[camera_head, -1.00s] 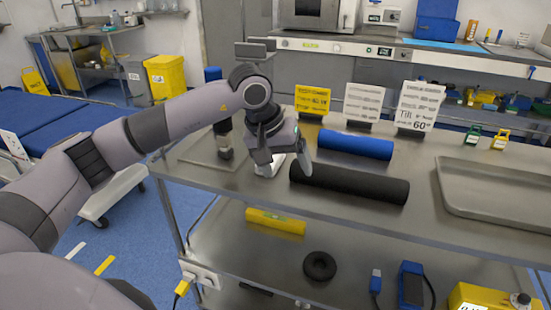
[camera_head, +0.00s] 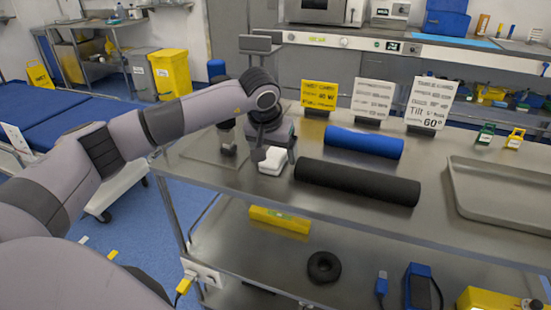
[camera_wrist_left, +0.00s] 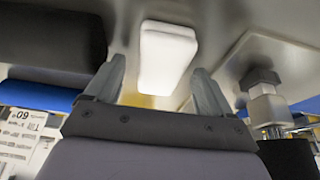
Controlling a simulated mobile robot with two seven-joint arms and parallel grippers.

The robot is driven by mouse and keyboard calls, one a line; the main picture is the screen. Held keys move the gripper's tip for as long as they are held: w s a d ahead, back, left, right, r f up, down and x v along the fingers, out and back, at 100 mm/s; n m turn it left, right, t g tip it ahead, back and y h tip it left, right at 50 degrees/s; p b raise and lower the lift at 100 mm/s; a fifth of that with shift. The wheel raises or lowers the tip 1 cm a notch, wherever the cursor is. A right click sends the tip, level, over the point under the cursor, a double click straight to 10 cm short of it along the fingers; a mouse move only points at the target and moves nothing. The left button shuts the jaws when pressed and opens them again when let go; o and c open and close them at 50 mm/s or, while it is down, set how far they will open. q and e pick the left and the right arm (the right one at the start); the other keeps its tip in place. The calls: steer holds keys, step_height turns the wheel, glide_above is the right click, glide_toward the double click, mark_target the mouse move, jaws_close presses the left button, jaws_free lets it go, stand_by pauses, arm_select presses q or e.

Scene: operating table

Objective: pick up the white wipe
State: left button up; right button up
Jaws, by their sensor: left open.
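The white wipe (camera_head: 272,161) is a small white block lying on the steel table top, left of the black roll. It also shows in the left wrist view (camera_wrist_left: 167,58), just beyond and between the fingertips. My left gripper (camera_head: 272,156) is right at the wipe in the head view. In the left wrist view its two fingers (camera_wrist_left: 158,80) are spread apart with nothing held between them. My right gripper is in neither view.
A black roll (camera_head: 357,182) and a blue roll (camera_head: 364,142) lie to the right. Sign cards (camera_head: 373,99) stand behind. A grey tray (camera_head: 456,200) is at the far right.

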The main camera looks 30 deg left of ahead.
arm_select(q)
steer(key=shift+f, duration=0.25)
stand_by(0.5)
steer(key=c, duration=1.1)
